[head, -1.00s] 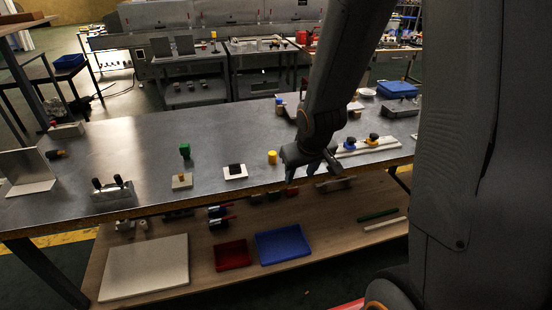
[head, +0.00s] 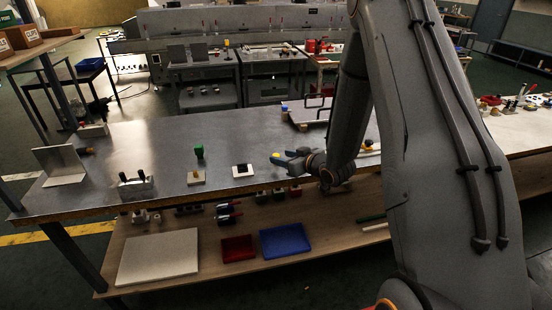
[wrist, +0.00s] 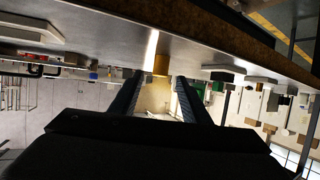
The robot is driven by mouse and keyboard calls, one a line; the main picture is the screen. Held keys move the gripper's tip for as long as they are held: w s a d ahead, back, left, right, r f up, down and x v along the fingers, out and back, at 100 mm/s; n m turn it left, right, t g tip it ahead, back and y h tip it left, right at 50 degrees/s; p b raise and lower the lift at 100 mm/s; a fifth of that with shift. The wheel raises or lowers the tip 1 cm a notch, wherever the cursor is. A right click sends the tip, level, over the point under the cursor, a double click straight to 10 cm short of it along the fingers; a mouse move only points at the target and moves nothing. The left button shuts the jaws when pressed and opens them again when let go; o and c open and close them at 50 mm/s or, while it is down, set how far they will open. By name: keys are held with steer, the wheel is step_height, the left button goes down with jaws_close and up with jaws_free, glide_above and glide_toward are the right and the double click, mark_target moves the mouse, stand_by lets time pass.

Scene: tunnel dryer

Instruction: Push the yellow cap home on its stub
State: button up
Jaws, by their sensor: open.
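The yellow cap (wrist: 161,64) is a short upright cylinder on the metal bench; the wrist view shows it upside down. It lies between or just beyond the tips of my gripper (wrist: 161,77), whose two dark fingers stand apart on either side with gaps to the cap. In the head view my gripper (head: 287,160) is low over the bench near its front edge, and only a bit of the yellow cap (head: 276,155) shows at the fingertips. The stub under the cap cannot be made out in either view.
On the bench to the left stand a white plate with a black square (head: 242,170), a green knob on a block (head: 198,152) and a metal block with black knobs (head: 135,187). Red (head: 238,248) and blue (head: 287,241) trays lie on the lower shelf.

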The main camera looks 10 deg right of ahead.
mark_target(276, 155)
steer(key=shift+p+x, duration=1.1)
steer(key=shift+x, duration=1.5)
steer(key=shift+s+f, duration=0.1)
steer(key=shift+f, duration=0.05)
steer(key=shift+c, duration=0.5)
jaws_close()
